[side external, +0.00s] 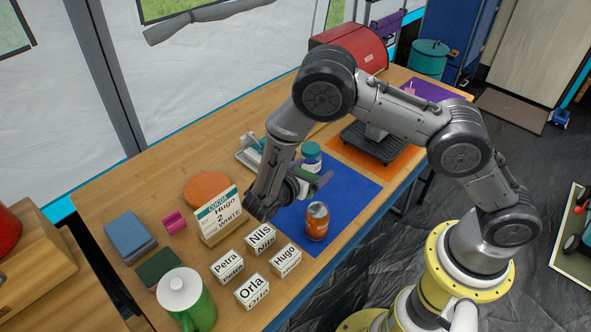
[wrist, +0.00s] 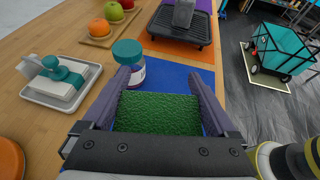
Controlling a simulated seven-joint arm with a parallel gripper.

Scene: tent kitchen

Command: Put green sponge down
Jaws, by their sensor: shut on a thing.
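A green sponge (wrist: 157,113) with a rough textured face sits between the two fingers of my gripper (wrist: 162,82) in the wrist view. My gripper is shut on it, with one finger on each side. The mat also shows beyond the sponge in the wrist view (wrist: 184,74). I cannot tell how high the sponge is above the mat.
A teal-lidded jar (side external: 311,158) stands close beside my gripper. An orange can (side external: 317,222) stands on the mat's near part. Name blocks (side external: 260,238), a sign (side external: 218,217) and a green jug (side external: 188,302) fill the near left.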

